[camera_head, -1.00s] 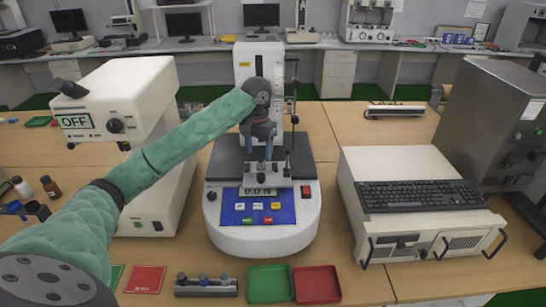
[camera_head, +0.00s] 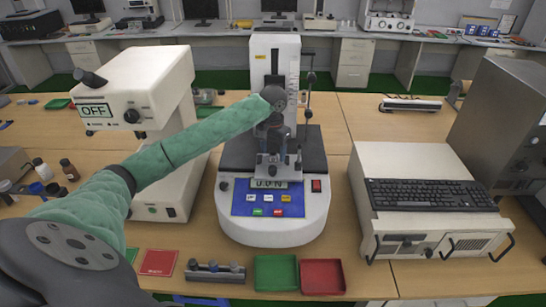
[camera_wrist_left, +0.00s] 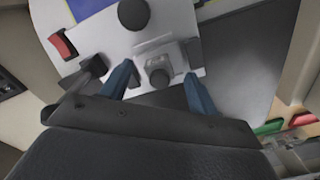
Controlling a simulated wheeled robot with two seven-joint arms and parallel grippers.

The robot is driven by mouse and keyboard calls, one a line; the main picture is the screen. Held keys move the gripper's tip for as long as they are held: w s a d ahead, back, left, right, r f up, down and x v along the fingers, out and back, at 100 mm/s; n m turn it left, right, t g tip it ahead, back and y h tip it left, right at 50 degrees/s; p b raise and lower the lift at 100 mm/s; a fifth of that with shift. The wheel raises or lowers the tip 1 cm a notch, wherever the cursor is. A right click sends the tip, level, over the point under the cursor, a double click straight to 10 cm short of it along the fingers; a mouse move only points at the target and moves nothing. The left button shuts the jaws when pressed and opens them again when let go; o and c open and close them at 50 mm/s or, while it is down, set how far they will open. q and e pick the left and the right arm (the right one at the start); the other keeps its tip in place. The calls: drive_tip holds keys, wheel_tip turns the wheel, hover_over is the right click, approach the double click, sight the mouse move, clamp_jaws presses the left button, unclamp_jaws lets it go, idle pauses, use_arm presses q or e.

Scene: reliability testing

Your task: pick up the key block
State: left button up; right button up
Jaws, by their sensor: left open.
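My left gripper (camera_head: 273,158) is open over the front of the white test machine (camera_head: 273,226). Its two blue fingers point down at the metal fixture behind the display. The left wrist view shows the same blue fingers (camera_wrist_left: 160,88) spread apart. A small dark grey block with a rounded top (camera_wrist_left: 158,75) sits between them on a light metal plate, with gaps to both fingers. It may be the key block, but I cannot tell for sure. In the head view my gripper hides most of that spot. My right gripper is not in view.
A white instrument marked OFF (camera_head: 135,85) stands left of the machine. A white unit with a black keyboard (camera_head: 430,194) stands to the right. A green tray (camera_head: 276,273), a red tray (camera_head: 322,277) and a small block rack (camera_head: 215,273) lie in front.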

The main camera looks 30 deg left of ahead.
use_arm(q)
drive_tip(key=shift+f, duration=0.4)
drive_tip(key=c, duration=1.1)
drive_tip(key=shift+o, duration=0.2)
drive_tip(key=shift+r, duration=0.15)
